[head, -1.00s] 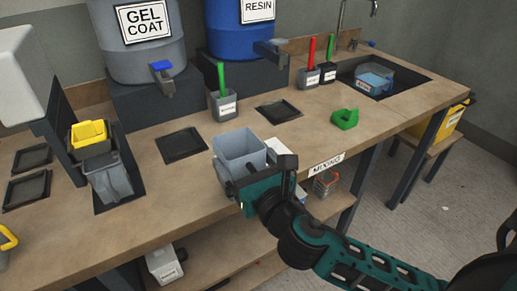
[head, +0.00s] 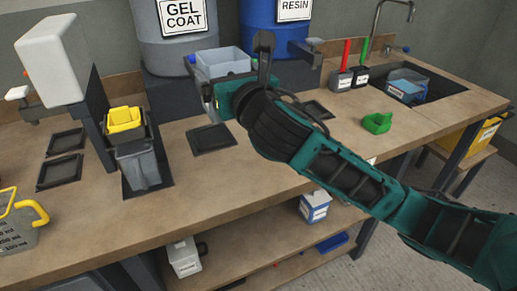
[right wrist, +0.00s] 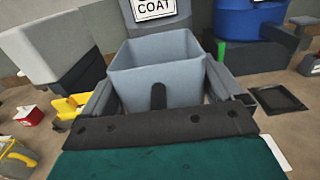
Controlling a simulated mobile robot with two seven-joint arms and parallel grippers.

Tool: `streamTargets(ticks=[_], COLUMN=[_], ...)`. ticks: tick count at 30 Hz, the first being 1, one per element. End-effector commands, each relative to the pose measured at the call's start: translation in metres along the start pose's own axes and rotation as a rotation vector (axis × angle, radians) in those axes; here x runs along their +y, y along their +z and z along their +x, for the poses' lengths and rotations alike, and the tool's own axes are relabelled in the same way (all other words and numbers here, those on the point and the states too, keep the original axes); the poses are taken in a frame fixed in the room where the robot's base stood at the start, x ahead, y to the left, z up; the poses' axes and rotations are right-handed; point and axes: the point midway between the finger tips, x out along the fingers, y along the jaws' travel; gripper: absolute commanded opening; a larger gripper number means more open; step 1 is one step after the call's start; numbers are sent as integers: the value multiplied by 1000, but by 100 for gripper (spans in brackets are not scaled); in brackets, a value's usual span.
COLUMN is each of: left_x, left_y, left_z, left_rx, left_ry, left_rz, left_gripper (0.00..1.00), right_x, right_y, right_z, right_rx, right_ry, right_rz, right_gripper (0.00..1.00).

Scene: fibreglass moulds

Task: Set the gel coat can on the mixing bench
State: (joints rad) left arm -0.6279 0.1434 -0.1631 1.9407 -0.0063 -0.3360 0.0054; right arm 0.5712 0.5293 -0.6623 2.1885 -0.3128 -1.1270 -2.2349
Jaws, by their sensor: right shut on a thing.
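My right gripper (head: 212,95) is shut on a grey, square, open-topped can (head: 223,62). It holds the can upright above the back of the wooden bench (head: 262,178), in front of the grey GEL COAT drum (head: 174,28). In the right wrist view the can (right wrist: 157,75) sits between the two fingers (right wrist: 165,95), and the part of its inside that shows looks empty. The arm hides part of the bench, including most of the front-edge label. My left gripper is not in view.
Dark square recesses (head: 211,139) lie in the bench top. A green clamp-like piece (head: 377,122), brush pots (head: 340,80) and a sink (head: 408,84) are at the right. A blue RESIN drum (head: 277,25) stands behind.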

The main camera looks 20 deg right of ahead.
Motion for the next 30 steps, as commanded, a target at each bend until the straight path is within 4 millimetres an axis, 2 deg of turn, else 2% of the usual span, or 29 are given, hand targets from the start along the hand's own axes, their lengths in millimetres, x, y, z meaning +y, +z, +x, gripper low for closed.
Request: streamTargets(ticks=[1,3,12,15,22,27,30], left_x=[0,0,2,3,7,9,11], left_y=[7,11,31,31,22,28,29], left_z=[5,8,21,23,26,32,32], left_rx=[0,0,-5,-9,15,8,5], left_ry=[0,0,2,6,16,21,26], left_rz=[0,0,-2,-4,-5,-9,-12], left_gripper=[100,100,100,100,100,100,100], right_x=[0,0,0,0,0,0,0], right_y=[-20,-39,-111,-123,-137,-164,-172], right_z=[0,0,0,0,0,0,0], right_rx=[5,5,0,-2,-3,-1,-3], right_ry=[0,0,0,0,0,0,0], right_rz=[2,1,2,2,1,1,1], right_gripper=[35,35,35,35,35,35,35])
